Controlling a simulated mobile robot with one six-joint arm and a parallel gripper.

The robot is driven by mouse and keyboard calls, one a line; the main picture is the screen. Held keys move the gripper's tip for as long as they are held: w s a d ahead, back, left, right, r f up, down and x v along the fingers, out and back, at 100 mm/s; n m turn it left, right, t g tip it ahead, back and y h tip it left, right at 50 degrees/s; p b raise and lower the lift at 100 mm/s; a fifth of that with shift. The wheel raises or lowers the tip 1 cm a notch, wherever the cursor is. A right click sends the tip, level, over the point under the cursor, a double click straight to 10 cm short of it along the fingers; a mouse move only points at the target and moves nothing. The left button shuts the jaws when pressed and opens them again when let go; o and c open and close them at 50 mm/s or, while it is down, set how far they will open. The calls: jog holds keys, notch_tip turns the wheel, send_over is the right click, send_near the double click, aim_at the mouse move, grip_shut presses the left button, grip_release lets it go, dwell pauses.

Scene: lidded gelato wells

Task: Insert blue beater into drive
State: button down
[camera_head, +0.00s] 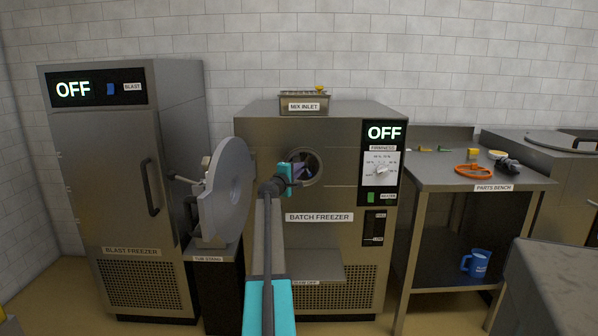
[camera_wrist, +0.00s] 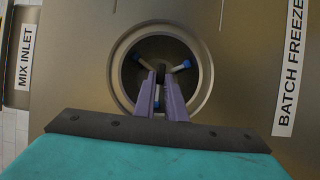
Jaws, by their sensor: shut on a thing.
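The blue beater (camera_wrist: 181,66) shows in the wrist view as pale arms with blue ends, inside the round opening (camera_wrist: 117,85) of the batch freezer (camera_head: 262,145). My gripper (camera_wrist: 160,76) has its purple fingers reaching into the opening and is shut on the beater's middle. In the head view my gripper (camera_head: 297,172) is at the opening's left part, and the beater is too small and dark to make out. The drive at the back of the opening is hidden, so I cannot tell whether the beater touches it.
A large grey disc-shaped door (camera_head: 226,195) stands open left of the opening. The blast freezer (camera_head: 122,190) is at the left. The parts bench (camera_head: 440,181) at the right holds an orange ring (camera_head: 474,170) and small parts, with a blue mug (camera_head: 479,262) below.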

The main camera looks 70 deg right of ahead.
jog(key=shift+w+d, duration=0.1)
jog(key=shift+d, duration=0.15)
jog(key=c, duration=1.7)
grip_release()
jog(key=shift+c, duration=0.2)
jog(key=shift+a, duration=0.1)
jog(key=a+b, duration=0.1)
jog(key=a, duration=0.4)
jog(key=shift+w, duration=0.15)
jog(key=shift+a, duration=0.1)
jog(key=a, duration=1.3)
jog(key=shift+w+a+f, duration=0.15)
jog(key=shift+w+a, duration=0.1)
jog(key=shift+w, duration=0.2)
jog(key=shift+s, duration=0.15)
